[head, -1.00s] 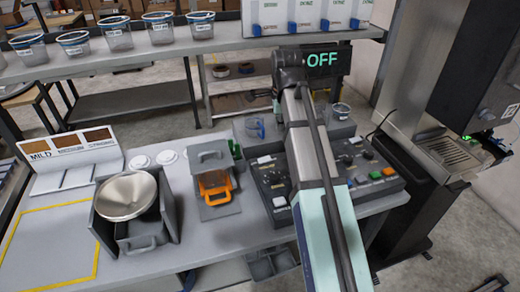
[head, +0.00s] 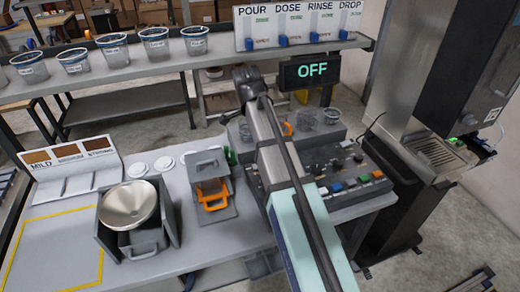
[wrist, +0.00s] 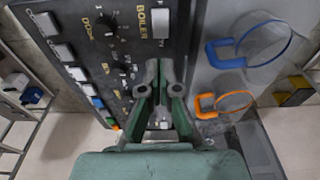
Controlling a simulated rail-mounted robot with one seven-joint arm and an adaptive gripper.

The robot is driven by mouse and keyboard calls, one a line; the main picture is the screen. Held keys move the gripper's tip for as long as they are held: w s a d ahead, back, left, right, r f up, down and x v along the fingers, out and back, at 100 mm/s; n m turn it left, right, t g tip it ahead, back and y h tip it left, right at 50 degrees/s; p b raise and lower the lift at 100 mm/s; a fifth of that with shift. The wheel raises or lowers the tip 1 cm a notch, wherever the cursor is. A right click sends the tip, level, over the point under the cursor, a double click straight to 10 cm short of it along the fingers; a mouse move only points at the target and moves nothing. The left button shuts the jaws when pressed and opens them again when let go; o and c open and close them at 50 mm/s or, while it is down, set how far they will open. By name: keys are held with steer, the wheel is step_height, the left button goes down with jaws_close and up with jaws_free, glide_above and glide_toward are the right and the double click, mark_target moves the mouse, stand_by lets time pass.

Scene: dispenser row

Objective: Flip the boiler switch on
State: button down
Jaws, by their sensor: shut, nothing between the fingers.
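The boiler switch (wrist: 160,22) is a pale rocker on the dark control panel (wrist: 75,20), beside the word BOILER, at the top of the wrist view. My gripper (wrist: 165,66) is shut and empty, a little below the switch in that picture and apart from it in the image; its height above the panel is hard to judge. In the head view my arm crosses the left part of the control panel (head: 340,172) and hides the boiler switch. A display (head: 310,70) above the panel reads OFF in green.
Cups with a blue handle (wrist: 225,52) and an orange handle (wrist: 207,106) stand close beside the panel. Knobs and several buttons lie on its other side. A funnel holder (head: 130,205) and a grey unit with an orange handle (head: 212,195) stand left of my arm.

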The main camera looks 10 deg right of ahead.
steer(key=shift+d+f+p, duration=0.25)
steer(key=shift+f+p, duration=0.2)
steer(key=shift+f, duration=1.1)
steer(key=shift+d+f+p, duration=0.2)
steer(key=shift+f+p, duration=0.3)
steer(key=shift+f, duration=1.1)
steer(key=shift+d+f+p, duration=0.25)
steer(key=shift+f+p, duration=0.2)
steer(key=shift+f, duration=1.1)
